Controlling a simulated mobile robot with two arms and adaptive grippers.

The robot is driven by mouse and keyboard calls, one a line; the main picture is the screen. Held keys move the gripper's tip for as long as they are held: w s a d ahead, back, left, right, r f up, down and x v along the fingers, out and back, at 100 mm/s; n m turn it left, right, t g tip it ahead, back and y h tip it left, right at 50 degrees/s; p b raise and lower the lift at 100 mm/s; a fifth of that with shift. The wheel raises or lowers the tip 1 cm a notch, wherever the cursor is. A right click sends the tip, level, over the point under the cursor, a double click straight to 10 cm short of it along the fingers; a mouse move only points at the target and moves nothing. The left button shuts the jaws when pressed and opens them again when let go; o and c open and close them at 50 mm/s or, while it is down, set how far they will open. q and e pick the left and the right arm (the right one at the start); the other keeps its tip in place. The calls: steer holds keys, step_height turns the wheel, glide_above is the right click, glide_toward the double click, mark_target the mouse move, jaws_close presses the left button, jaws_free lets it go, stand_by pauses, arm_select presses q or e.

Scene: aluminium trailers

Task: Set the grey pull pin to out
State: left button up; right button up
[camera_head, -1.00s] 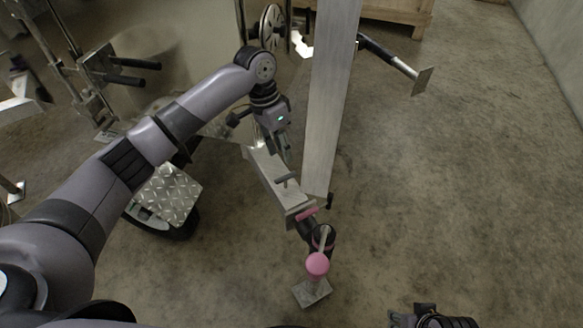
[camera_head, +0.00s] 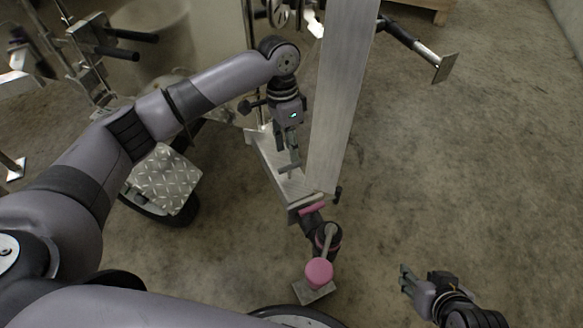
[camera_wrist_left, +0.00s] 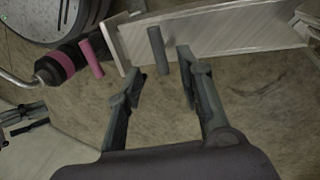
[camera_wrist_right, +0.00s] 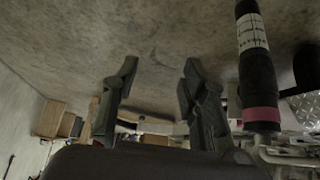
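The grey pull pin (camera_wrist_left: 157,50) is a short grey cylinder handle on the metal drawbar (camera_head: 268,152). In the left wrist view it stands just beyond and between the tips of my left gripper (camera_wrist_left: 158,68), whose fingers are open and apart from it. In the head view my left gripper (camera_head: 290,158) is right over the pin, and its fingers partly hide it. My right gripper (camera_head: 408,280) is low at the right, over bare floor, away from the pin. The right wrist view shows its fingers (camera_wrist_right: 157,75) open and empty.
A pink handle (camera_head: 312,209) sits close to the pin, also in the left wrist view (camera_wrist_left: 91,58). Below it is a jack with a pink knob (camera_head: 319,272). A tall aluminium beam (camera_head: 340,100) rises just right of the pin.

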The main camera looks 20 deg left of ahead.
mark_target(291, 165)
arm_select(q)
steer(key=f, duration=0.2)
steer(key=f+b, duration=0.1)
steer(key=f, duration=0.1)
steer(key=s+f, duration=0.1)
steer(key=f, duration=0.1)
steer(key=shift+d+f+b, duration=0.1)
steer(key=shift+d+b, duration=0.25)
steer(key=shift+d, duration=0.05)
steer(key=shift+f, duration=0.3)
arm_select(e)
steer(key=w+a+r+t+y, duration=0.1)
steer(key=w+a+r+t, duration=0.2)
steer(key=w+r+t, duration=0.2)
steer(key=shift+w+r+t, duration=0.3)
steer(key=shift+w+r, duration=0.3)
steer(key=shift+w, duration=0.9)
arm_select(q)
steer(key=shift+c, duration=0.5)
steer(key=shift+d, duration=0.1)
jaws_close()
